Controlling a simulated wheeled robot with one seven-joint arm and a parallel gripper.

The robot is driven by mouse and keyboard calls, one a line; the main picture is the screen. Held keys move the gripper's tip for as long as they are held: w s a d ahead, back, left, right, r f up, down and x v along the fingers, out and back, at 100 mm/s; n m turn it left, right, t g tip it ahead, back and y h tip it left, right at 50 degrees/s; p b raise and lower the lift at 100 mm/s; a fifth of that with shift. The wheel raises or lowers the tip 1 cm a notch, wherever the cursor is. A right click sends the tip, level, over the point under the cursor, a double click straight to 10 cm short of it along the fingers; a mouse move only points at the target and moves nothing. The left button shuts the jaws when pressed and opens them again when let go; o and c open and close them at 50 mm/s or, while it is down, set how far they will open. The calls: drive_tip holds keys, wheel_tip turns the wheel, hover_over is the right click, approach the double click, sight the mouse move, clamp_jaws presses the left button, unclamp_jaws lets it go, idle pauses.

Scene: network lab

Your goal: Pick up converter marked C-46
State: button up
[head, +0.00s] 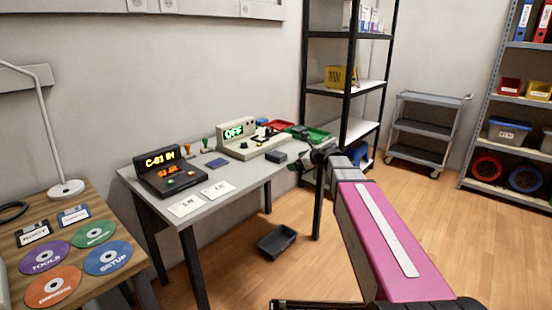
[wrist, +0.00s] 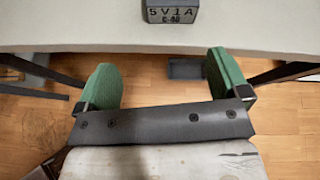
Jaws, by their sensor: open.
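A small dark grey box (wrist: 171,12) lies on the grey table near its front edge, at the top of the wrist view. It is marked "5V1A" and a second line that looks like C-46 or C-40; the last digit is too small to be sure. A dark box at the table's right end in the head view (head: 276,156) looks like the same one. My gripper (wrist: 165,78) is open and empty, its green fingers pointing at the table edge, short of the box. In the head view my gripper (head: 300,158) is at the table's right end, partly hidden by my arm.
The table (head: 233,185) also holds a black device with orange display (head: 170,175), a beige device with green display (head: 250,138), stamps, cards and red and green trays (head: 315,134). A dark bin (head: 277,242) lies on the floor. A black shelf post (head: 350,75) stands behind my arm.

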sight(279, 155)
drive_tip(key=w+a, duration=0.1)
drive_tip(key=w+a+m, duration=0.1)
drive_tip(key=w+a, duration=0.1)
drive_tip(key=w+a+m, duration=0.1)
drive_tip(key=w+a, duration=0.1)
drive_tip(key=shift+a+r+t+y, duration=0.1)
drive_tip(key=shift+r+t+y, duration=0.2)
drive_tip(key=shift+t, duration=0.1)
drive_tip(key=x, duration=0.5)
drive_tip(key=shift+w+r, duration=0.15)
drive_tip(key=shift+w, duration=0.05)
drive_tip(key=shift+c, duration=0.3)
drive_tip(key=c, duration=1.1)
drive_tip(key=shift+r, duration=0.1)
